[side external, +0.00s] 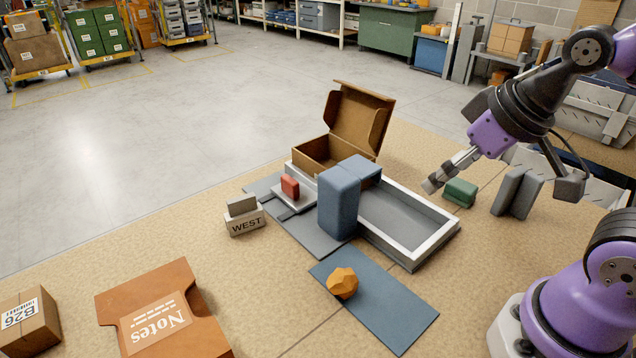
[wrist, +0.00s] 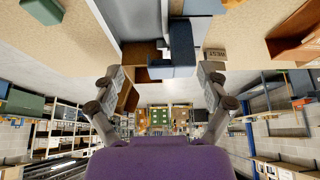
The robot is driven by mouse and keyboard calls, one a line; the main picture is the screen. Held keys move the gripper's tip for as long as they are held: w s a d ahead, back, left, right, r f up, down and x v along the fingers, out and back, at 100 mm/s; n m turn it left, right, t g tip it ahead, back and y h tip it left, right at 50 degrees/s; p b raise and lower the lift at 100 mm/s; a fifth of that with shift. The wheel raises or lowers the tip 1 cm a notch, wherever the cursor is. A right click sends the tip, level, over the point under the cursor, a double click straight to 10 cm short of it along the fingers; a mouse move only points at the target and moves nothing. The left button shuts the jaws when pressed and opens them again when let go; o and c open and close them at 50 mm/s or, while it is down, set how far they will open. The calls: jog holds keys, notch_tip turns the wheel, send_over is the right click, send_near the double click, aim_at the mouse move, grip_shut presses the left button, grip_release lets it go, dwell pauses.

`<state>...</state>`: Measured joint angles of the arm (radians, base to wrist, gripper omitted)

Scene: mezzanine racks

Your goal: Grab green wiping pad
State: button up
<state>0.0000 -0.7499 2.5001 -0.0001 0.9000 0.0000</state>
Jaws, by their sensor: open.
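The green wiping pad (side external: 460,192) is a small dark green block lying on the tan work surface, right of the grey tray. It also shows at the upper left edge of the wrist view (wrist: 44,10). My gripper (side external: 432,185) is in the air just left of the pad in the side view, apart from it as far as I can tell. In the wrist view my gripper (wrist: 163,74) has its two fingers spread wide with nothing between them. The pad lies outside the fingers there, to the left.
A white-rimmed grey tray (side external: 433,239) stands left of the pad, with a tall blue block (side external: 338,205) and open cardboard box (side external: 358,122) beside it. Grey upright blocks (side external: 517,192) stand right of the pad. An orange faceted lump (side external: 342,283) sits on a blue mat (side external: 392,312).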

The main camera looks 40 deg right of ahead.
jog(key=g, duration=0.6)
send_over(461, 184)
jog(key=shift+n, duration=0.4)
jog(key=f, duration=1)
jog(key=shift+w+f, duration=0.15)
jog(key=shift+w, duration=0.1)
jog(key=f, duration=0.6)
jog(key=shift+s+d+f, duration=0.1)
jog(key=shift+s, duration=0.1)
jog(key=c, duration=1.3)
